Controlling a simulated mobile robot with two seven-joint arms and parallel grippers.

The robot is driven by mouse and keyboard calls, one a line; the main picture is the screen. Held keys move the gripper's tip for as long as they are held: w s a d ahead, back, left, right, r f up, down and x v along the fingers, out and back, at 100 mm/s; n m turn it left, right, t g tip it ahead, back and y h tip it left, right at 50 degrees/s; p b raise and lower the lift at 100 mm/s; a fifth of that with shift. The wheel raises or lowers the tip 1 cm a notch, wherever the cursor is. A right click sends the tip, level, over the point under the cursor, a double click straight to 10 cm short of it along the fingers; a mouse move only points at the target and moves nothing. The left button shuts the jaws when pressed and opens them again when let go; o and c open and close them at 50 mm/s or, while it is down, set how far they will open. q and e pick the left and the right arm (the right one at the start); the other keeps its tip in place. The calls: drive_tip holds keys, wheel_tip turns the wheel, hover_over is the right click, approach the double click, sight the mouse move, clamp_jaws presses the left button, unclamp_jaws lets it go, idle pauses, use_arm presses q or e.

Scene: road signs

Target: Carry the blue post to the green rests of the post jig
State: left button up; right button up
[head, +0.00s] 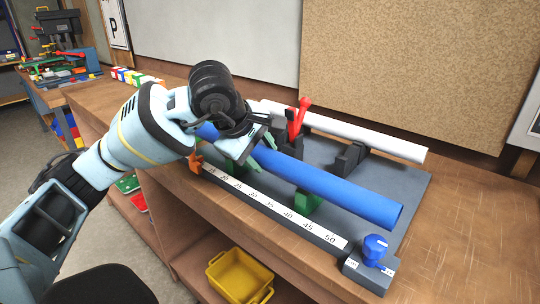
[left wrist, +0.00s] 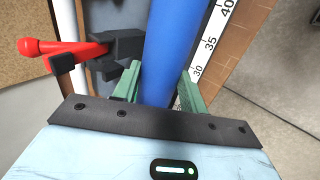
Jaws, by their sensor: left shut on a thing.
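My left gripper (head: 256,136) is shut on the blue post (head: 335,184) near its far left part. The post lies lengthwise along the post jig (head: 412,190), above or in its green rests. One green rest (head: 308,202) shows under the middle of the post, and another green rest (head: 242,166) shows beside my gripper. In the left wrist view the blue post (left wrist: 177,45) runs between two green arms (left wrist: 126,82). I cannot tell whether the post touches the rests. My right gripper is not in view.
A white post (head: 375,141) lies on dark rests behind, with a red clamp lever (head: 299,118) near it. A number scale (head: 285,212) runs along the jig's front, ending at a blue knob (head: 375,247). A yellow bin (head: 239,275) sits below the bench.

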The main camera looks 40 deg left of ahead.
use_arm(q)
drive_tip(key=shift+w+a+f, duration=0.1)
drive_tip(key=shift+w+a, duration=0.15)
drive_tip(key=shift+w, duration=0.9)
drive_tip(key=shift+w+a, duration=0.25)
drive_tip(key=shift+w, duration=0.85)
use_arm(e)
drive_tip(key=shift+w+r, duration=0.25)
use_arm(q)
drive_tip(key=f, duration=0.3)
drive_tip(key=shift+w+a+f+p, duration=0.15)
drive_tip(key=shift+w+f+p, duration=0.1)
drive_tip(key=shift+w+p, duration=0.15)
use_arm(e)
drive_tip(key=shift+w+d+r, duration=0.1)
drive_tip(key=shift+w+r, duration=0.15)
use_arm(q)
drive_tip(key=shift+f, duration=0.15)
use_arm(e)
drive_tip(key=shift+s+f, duration=0.1)
drive_tip(key=shift+s, duration=0.05)
use_arm(q)
drive_tip(key=o, duration=1.4)
drive_tip(key=shift+f, duration=0.15)
use_arm(e)
drive_tip(key=shift+s, duration=0.2)
